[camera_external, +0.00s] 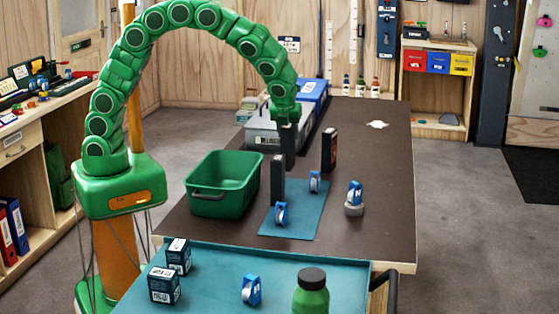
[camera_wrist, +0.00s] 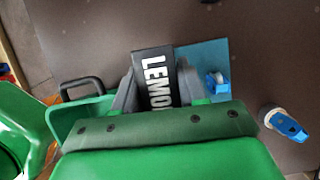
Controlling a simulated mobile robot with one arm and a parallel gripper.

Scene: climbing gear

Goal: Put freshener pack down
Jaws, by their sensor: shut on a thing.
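The freshener pack (camera_external: 278,178) is a dark upright box at the left edge of the blue mat. In the wrist view the pack (camera_wrist: 156,78) is black with white lettering that starts "LEMO", and it sits between the grey fingers. My gripper (camera_external: 287,160) points down from the green arm and is shut on the pack's upper part. In the wrist view my gripper (camera_wrist: 157,92) covers the pack's lower lettering. The blue mat (camera_external: 298,222) lies on the dark table beneath. I cannot tell whether the pack's bottom touches the mat.
A green crate (camera_external: 222,184) stands close left of the pack. Blue tape-like items (camera_external: 281,214) (camera_external: 315,182) stand on the mat. Another dark box (camera_external: 329,149) stands behind right. A blue item on a grey base (camera_external: 354,199) stands right of the mat. The table's right side is mostly clear.

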